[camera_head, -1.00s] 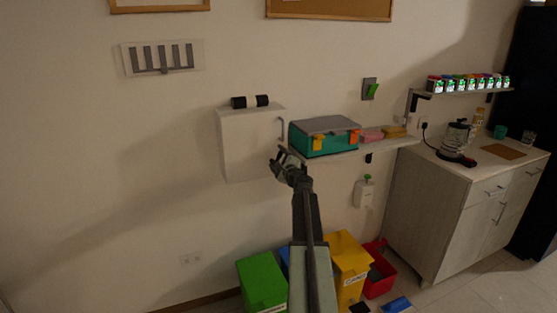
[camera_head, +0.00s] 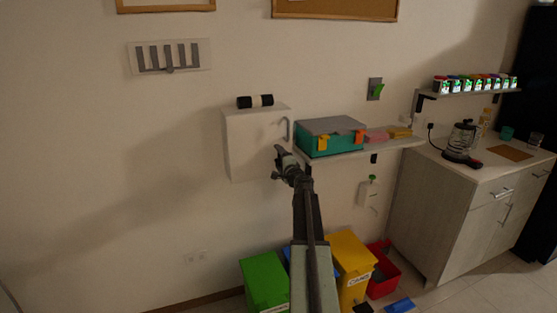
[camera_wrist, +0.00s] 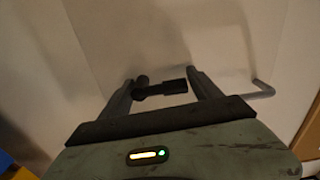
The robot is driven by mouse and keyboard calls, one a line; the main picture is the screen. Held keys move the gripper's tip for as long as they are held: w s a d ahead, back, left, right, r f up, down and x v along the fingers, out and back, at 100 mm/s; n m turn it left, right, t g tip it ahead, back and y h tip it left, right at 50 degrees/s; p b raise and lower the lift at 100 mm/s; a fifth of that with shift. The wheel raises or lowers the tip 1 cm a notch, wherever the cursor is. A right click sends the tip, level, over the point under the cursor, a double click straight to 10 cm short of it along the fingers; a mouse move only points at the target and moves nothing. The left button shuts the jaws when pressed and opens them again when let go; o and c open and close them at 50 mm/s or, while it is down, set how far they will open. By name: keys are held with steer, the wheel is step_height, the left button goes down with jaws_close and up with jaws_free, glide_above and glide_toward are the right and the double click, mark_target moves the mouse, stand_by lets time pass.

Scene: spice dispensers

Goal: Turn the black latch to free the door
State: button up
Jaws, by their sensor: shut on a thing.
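The white wall cabinet (camera_head: 250,150) has its door shut, with a grey bar handle (camera_head: 286,129) near the right edge. The handle also shows at the right in the wrist view (camera_wrist: 264,90). The black latch (camera_wrist: 165,88) lies between the two fingers of my gripper (camera_wrist: 160,92) in the wrist view, its bar running roughly across from finger to finger. In the head view my gripper (camera_head: 281,162) is at the cabinet's lower right edge and hides the latch there. My gripper is shut on the latch.
A shelf (camera_head: 385,145) with a teal toolbox (camera_head: 330,139) stands close right of the cabinet. A black and white roll (camera_head: 255,101) lies on top of the cabinet. Green (camera_head: 264,280) and yellow (camera_head: 350,268) bins stand below.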

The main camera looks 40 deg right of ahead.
stand_by(0.3)
steer(key=o, duration=1.3)
steer(key=v, duration=0.7)
steer(key=shift+s+a, duration=0.2)
steer(key=shift+s, duration=0.15)
